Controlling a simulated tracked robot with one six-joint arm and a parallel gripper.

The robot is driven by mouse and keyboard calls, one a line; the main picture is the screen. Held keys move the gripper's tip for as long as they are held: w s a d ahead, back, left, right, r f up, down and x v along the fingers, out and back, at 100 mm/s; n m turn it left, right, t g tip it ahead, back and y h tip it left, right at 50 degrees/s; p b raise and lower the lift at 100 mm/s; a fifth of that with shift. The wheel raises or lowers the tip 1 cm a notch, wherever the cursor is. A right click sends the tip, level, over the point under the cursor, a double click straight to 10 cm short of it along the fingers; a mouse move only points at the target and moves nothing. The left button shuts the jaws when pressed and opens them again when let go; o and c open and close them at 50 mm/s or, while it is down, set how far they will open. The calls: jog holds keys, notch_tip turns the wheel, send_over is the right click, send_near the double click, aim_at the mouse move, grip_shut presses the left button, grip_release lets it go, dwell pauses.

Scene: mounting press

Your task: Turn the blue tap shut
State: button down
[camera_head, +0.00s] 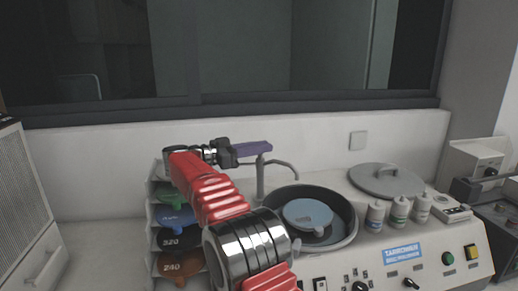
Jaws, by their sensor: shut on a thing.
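The blue tap (252,149) is a long blue-purple lever on top of a thin grey upright pipe, behind the round basin of the machine. My gripper (232,153), dark at the end of my red and silver arm, is shut on the left part of the lever. The lever lies nearly level and points to the right of the gripper. A curved grey spout (284,164) leaves the pipe toward the basin. The jaws are small here and hide the lever's left end.
The machine's dark basin (350,215) holds a blue-grey disc (307,214). A grey lid (387,181) and several bottles (398,211) stand to the right. A rack of labelled discs (172,240) is at the left, close to my arm. A wall and window are behind.

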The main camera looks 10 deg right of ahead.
jog(key=shift+r+m+g, duration=0.25)
jog(key=shift+m+g, duration=0.35)
jog(key=shift+g, duration=0.3)
jog(key=c, duration=1.9)
grip_release()
jog(key=shift+f, duration=0.15)
jog(key=shift+o, duration=0.2)
jog(key=a, duration=0.7)
jog(key=shift+s+a, duration=0.25)
jog(key=shift+s, duration=0.15)
